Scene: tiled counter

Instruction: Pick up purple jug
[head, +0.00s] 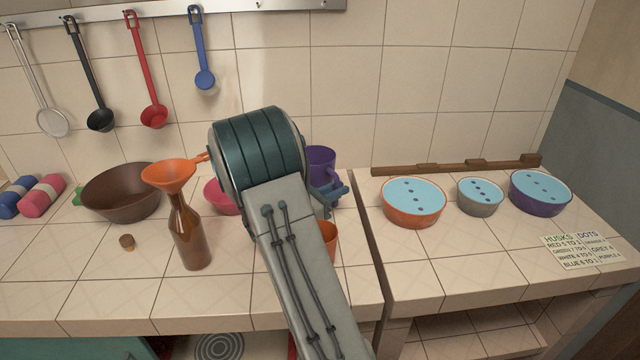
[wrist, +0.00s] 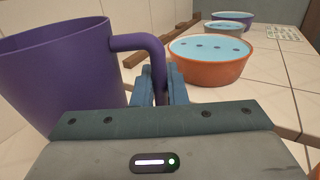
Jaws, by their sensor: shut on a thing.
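The purple jug (head: 319,163) stands behind my arm at the back of the left counter section, partly hidden by the arm. In the wrist view the purple jug (wrist: 58,75) fills the left side, upright, with its handle toward the right. My gripper (wrist: 163,84) is shut on the jug's handle, with a blue finger on each side of it. I cannot tell whether the jug's base touches the counter.
An orange cup (head: 328,236) stands close in front of the jug. A brown bottle (head: 188,235) with an orange funnel (head: 170,175), a brown bowl (head: 121,194) and a pink bowl (head: 222,196) are left. Orange (head: 413,207), grey (head: 480,199) and purple (head: 540,195) bowls stand right.

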